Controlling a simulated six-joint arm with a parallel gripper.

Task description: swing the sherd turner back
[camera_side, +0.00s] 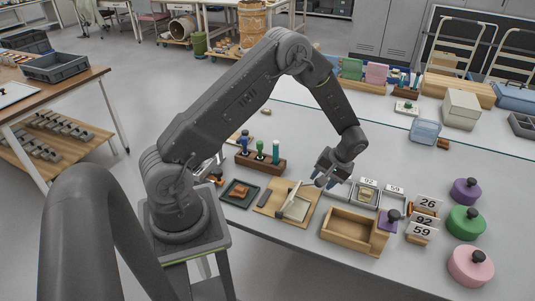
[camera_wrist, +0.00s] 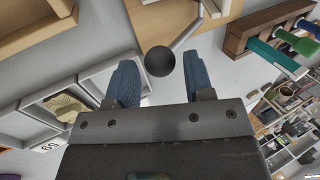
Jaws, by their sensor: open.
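The sherd turner appears to be the wooden board (camera_side: 269,210) with a pale hinged flap (camera_side: 297,208), left of my gripper in the side view. The flap looks tilted; its exact angle is unclear. Part of the board shows at the top of the wrist view (camera_wrist: 180,14). My gripper (camera_side: 322,181) is open above the board's right side. In the wrist view a black ball knob (camera_wrist: 160,61) sits between my two blue fingertips (camera_wrist: 160,70), with a gap on each side. What the knob joins to is partly hidden.
White trays (camera_side: 356,197) with number cards stand right of my gripper, one holding a sherd. A wooden box (camera_side: 345,233) stands in front. A dark tray (camera_side: 229,197) with a brown sherd and a tool rack (camera_side: 250,163) lie left. Purple, green and pink lids (camera_side: 466,222) stand far right.

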